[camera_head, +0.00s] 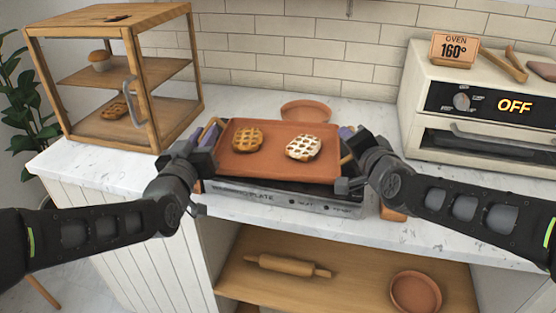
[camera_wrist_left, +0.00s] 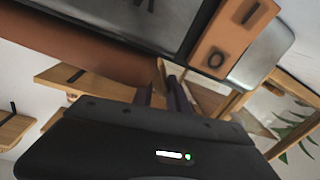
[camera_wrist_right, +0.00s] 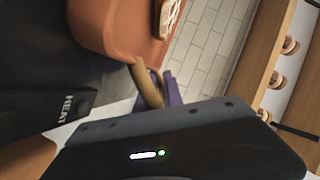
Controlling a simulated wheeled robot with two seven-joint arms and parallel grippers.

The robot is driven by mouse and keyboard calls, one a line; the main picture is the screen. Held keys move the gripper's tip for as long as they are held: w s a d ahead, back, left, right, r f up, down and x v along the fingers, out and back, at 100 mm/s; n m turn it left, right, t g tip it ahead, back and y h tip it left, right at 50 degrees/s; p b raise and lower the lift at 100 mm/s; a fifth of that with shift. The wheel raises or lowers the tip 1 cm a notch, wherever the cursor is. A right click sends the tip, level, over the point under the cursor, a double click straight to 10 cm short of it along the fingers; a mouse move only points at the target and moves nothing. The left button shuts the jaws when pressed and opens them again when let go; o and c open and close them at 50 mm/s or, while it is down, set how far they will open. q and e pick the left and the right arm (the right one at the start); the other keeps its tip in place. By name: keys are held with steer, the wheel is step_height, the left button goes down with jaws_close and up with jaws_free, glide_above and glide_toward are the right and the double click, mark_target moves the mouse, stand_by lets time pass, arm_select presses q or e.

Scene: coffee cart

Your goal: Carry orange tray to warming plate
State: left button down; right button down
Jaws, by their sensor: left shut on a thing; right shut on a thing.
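The orange tray (camera_head: 275,169) is above the warming plate (camera_head: 262,195), covering most of its dark top. I cannot tell whether the tray touches it. A golden lattice pie (camera_head: 248,139) and a white-topped lattice pie (camera_head: 303,148) lie on the tray. My left gripper (camera_head: 207,138) is shut on the tray's left handle, and my right gripper (camera_head: 348,148) on its right handle. In the right wrist view the tray (camera_wrist_right: 115,32) shows with its handle (camera_wrist_right: 149,84) between the fingers. The left fingertips are partly hidden in the left wrist view.
A wooden display case (camera_head: 130,75) stands on the left of the counter. An oven (camera_head: 480,110) stands at the right, with an "OVEN 160°" sign (camera_head: 453,50) on top. A round terracotta dish (camera_head: 306,110) is behind the tray. A rolling pin (camera_head: 288,266) lies on the shelf below.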

arm_select(q)
steer(key=c, duration=1.7)
jaws_free()
steer(key=shift+a+f, duration=0.15)
steer(key=shift+a, duration=0.25)
arm_select(e)
steer(key=c, duration=1.8)
jaws_free()
steer(key=shift+d, duration=0.45)
steer(key=shift+c, duration=0.2)
arm_select(q)
steer(key=o, duration=0.4)
steer(key=shift+d, duration=0.2)
arm_select(e)
steer(key=o, duration=0.4)
steer(key=shift+a, duration=0.25)
arm_select(q)
steer(key=shift+d, duration=0.1)
arm_select(e)
steer(key=shift+f, duration=0.1)
steer(key=shift+a, duration=0.1)
arm_select(q)
steer(key=s, duration=0.5)
steer(key=s+a, duration=0.1)
steer(key=s, duration=0.1)
steer(key=shift+s+a, duration=0.1)
steer(key=shift+s, duration=0.1)
arm_select(e)
steer(key=v, duration=1.2)
